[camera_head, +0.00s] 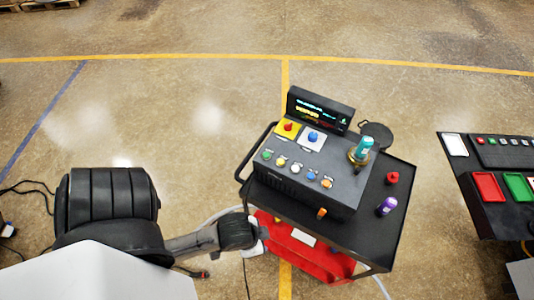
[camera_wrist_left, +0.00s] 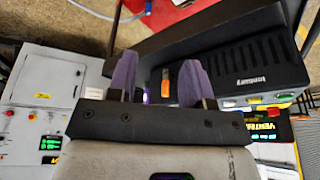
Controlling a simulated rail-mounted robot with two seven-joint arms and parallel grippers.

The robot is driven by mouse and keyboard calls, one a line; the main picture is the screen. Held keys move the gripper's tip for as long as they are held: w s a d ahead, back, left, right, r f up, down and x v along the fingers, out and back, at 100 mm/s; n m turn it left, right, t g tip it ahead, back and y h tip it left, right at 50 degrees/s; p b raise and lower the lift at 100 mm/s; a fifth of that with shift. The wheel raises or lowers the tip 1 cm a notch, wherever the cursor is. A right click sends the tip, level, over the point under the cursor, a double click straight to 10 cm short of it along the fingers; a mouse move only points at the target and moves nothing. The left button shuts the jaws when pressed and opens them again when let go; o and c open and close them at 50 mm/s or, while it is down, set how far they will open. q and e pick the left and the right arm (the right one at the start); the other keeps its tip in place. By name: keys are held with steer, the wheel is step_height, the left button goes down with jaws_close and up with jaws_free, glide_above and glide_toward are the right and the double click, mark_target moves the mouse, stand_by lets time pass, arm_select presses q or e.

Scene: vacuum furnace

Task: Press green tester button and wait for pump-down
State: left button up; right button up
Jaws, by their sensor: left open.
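The tester (camera_head: 310,165) is a dark box on a black cart, with a lit display (camera_head: 320,108) at its back. Its green button (camera_head: 267,154) is at the left end of the front button row, which also has white, yellow, blue and orange ones. In the left wrist view the tester's vented face (camera_wrist_left: 235,65) is upper right, with a green button (camera_wrist_left: 285,97) at its edge. My left gripper (camera_head: 263,228) is at the cart's near left side, below the button row and apart from the button. Its purple fingers (camera_wrist_left: 157,78) are spread, with nothing held. My right gripper is out of view.
The cart (camera_head: 385,235) has a handle on its left and a red lower part (camera_head: 300,250). A teal-topped fitting (camera_head: 363,150), a red item (camera_head: 392,178) and a purple one (camera_head: 386,206) stand on it. Another control panel (camera_head: 500,190) is at right. Floor left of the cart is open.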

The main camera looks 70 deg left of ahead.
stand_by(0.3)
arm_select(q)
jaws_close()
stand_by(0.3)
stand_by(1.2)
